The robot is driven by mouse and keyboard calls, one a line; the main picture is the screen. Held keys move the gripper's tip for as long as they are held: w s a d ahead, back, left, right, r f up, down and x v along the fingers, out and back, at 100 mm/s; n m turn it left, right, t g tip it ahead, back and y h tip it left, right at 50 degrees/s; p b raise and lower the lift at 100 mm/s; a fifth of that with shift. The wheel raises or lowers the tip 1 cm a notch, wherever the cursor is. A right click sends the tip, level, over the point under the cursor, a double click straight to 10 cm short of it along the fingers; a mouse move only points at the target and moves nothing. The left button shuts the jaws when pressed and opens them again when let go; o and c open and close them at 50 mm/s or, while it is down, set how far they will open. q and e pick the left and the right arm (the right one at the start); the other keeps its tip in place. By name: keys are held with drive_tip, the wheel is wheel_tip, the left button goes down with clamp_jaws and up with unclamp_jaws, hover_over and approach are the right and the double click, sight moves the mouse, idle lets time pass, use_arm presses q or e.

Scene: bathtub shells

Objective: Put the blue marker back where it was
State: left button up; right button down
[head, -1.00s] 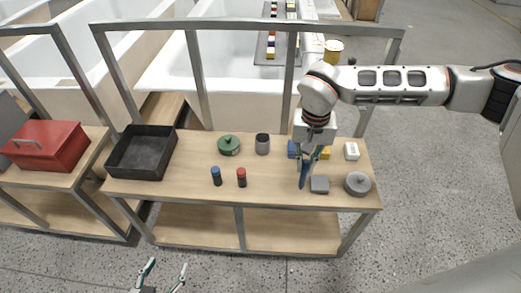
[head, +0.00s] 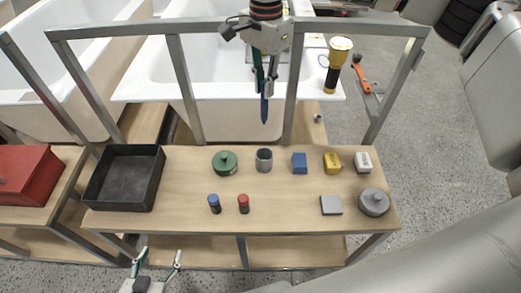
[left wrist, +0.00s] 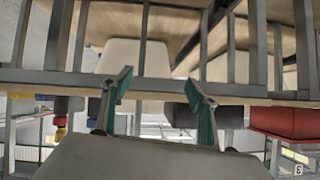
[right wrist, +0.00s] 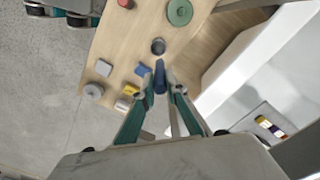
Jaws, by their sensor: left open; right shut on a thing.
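The blue marker (head: 265,108) points downward from my right gripper (head: 265,88), which is shut on it in the air. In the head view the marker appears above the grey cup (head: 264,160) in the picture; its tip is clear of the cup. In the right wrist view the marker (right wrist: 160,78) lies between the fingertips, with the cup (right wrist: 158,46) just beyond it. The cup stands upright on the wooden table (head: 170,190). My left gripper (head: 158,258) is open and empty in front of the table, low down; it also shows in the left wrist view (left wrist: 160,95).
Around the cup stand a green lidded pot (head: 225,162), a blue block (head: 299,163), a yellow block (head: 332,163) and two small capped cylinders (head: 214,203). A black tray (head: 125,178) sits at the left. A metal frame bar (head: 180,90) rises behind the table.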

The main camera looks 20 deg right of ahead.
hover_over(265, 121)
wheel_tip(265, 121, down, 6)
drive_tip(key=shift+r, duration=0.15)
use_arm(q)
drive_tip(key=shift+s+f, duration=0.45)
drive_tip(key=shift+s, duration=0.2)
use_arm(e)
wheel_tip(265, 121, down, 14)
drive_tip(key=shift+w+r, duration=0.15)
drive_tip(key=shift+w, duration=0.05)
use_arm(q)
drive_tip(key=shift+s+f, duration=0.1)
drive_tip(key=shift+f, duration=0.05)
use_arm(e)
drive_tip(key=c, duration=2)
unclamp_jaws()
